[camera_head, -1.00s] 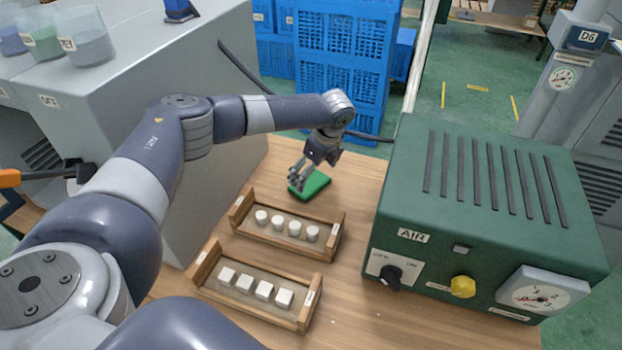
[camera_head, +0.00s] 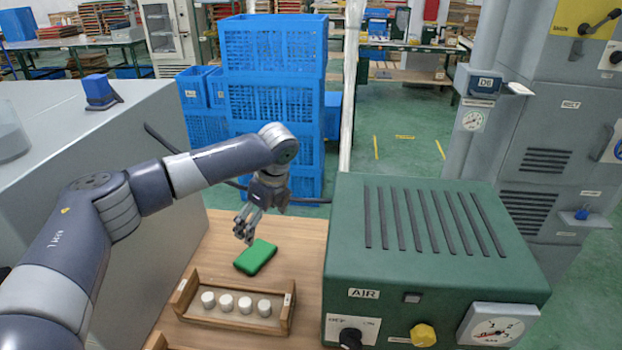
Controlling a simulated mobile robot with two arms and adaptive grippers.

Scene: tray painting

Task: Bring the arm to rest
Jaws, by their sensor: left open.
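My left arm reaches in from the left over the wooden table (camera_head: 305,232). My left gripper (camera_head: 246,230) hangs fingers down, open and empty, near the green pad (camera_head: 256,257) on the table. The fingertips show just above and beside the pad's far left edge; I cannot tell whether they touch it. A wooden tray (camera_head: 178,300) with several white round pieces (camera_head: 246,305) stands nearer me. A second tray (camera_head: 156,342) shows only a corner at the bottom edge. My right gripper is not in view.
A green air unit (camera_head: 430,260) with a gauge (camera_head: 494,330) and knobs fills the table's right side. A grey cabinet (camera_head: 60,170) stands at left. Blue crates (camera_head: 272,90) are stacked behind the table. Grey machinery (camera_head: 545,150) stands at the far right.

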